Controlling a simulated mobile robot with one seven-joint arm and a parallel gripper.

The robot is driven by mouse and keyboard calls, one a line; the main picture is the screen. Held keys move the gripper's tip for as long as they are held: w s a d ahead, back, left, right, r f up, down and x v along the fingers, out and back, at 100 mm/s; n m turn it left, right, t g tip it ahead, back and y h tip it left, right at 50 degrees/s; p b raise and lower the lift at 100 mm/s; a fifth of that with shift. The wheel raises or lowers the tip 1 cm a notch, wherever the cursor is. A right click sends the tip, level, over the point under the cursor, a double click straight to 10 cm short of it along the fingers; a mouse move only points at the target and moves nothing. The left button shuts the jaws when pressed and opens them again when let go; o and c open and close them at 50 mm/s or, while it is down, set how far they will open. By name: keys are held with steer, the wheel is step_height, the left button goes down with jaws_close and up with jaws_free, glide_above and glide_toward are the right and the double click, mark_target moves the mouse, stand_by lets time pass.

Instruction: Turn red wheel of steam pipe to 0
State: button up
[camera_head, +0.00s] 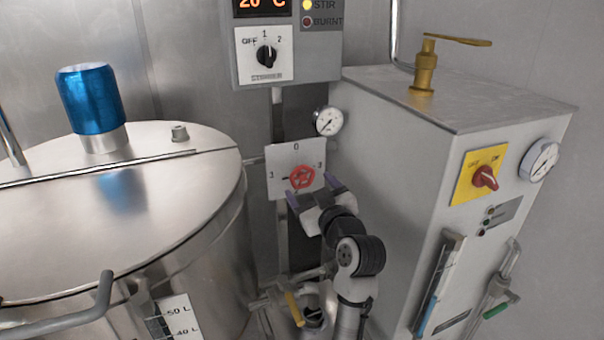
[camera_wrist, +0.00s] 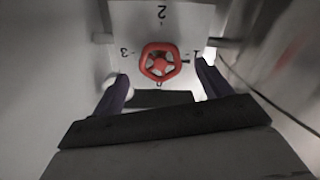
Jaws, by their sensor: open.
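The red wheel (camera_head: 302,177) is mounted on a white dial plate (camera_head: 283,157) between the steel vessel and the grey cabinet. The plate reads 0 at the top, 1 at the left and 3 at the right. The wrist view shows the same wheel (camera_wrist: 160,62) upside down, with 2 at the top and 0 at the bottom. A small dark pointer appears to stick out from the wheel towards 1. My gripper (camera_head: 314,194) is open in front of the wheel, slightly below it in the head view. Its purple fingers are spread to either side, with nothing between them.
The steel vessel (camera_head: 200,215) with a blue-capped motor (camera_head: 92,100) stands left. The grey cabinet (camera_head: 400,140) stands close on the right, with a gauge (camera_head: 328,121) near the plate. The stirrer control box (camera_head: 315,65) hangs above. A pipe valve with a yellow handle (camera_head: 294,308) is below.

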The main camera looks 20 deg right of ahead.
mark_target(304, 179)
steer(key=shift+w+a+p, duration=0.15)
steer(key=shift+w+p, duration=0.25)
steer(key=shift+w, duration=2.4)
steer(key=c, duration=1)
